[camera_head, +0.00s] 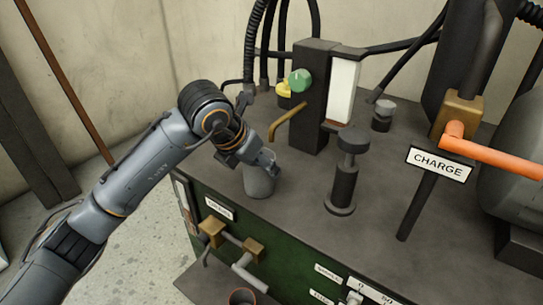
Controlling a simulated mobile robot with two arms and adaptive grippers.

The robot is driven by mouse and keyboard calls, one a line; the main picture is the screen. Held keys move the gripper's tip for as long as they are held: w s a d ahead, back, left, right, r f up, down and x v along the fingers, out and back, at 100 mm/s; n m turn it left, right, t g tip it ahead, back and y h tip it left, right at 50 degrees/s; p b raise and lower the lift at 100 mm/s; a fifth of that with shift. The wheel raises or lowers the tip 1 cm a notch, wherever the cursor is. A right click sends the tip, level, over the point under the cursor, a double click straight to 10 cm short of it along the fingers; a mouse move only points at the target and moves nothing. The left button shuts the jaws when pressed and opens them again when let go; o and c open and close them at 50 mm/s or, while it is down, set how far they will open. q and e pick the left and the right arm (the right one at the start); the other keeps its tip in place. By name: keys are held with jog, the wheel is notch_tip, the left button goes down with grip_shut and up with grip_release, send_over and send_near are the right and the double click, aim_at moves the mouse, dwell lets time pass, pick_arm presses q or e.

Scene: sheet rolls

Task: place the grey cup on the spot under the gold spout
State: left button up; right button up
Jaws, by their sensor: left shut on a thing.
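The grey cup (259,182) is upright at the left part of the dark machine top (299,192). My left gripper (262,163) is shut on the cup near its rim and hides part of its upper side. I cannot tell whether the cup's base touches the top. The gold spout (287,121) sticks out to the left from a dark upright block, behind and a little right of the cup. The spot under the spout is not clearly visible. My right gripper is not in view.
The dark block (311,100) carries a green knob (300,80) and a white panel. A dark plunger-like post (345,175) stands right of the cup. A CHARGE sign (438,164) and orange handle (491,154) are at the right. Gold fittings (212,230) project from the green front.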

aim_at(267, 152)
pick_arm(q)
jog(key=w+d, duration=0.1)
jog(key=w, duration=0.1)
jog(key=w+d, duration=0.2)
jog(key=shift+s+f, duration=0.1)
jog(key=shift+f, duration=0.2)
jog(key=shift+a, duration=0.15)
jog(key=o, duration=1.2)
jog(key=shift+o, duration=0.2)
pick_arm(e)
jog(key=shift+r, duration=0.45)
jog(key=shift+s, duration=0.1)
pick_arm(q)
jog(key=p+v, duration=0.1)
jog(key=v, duration=1.1)
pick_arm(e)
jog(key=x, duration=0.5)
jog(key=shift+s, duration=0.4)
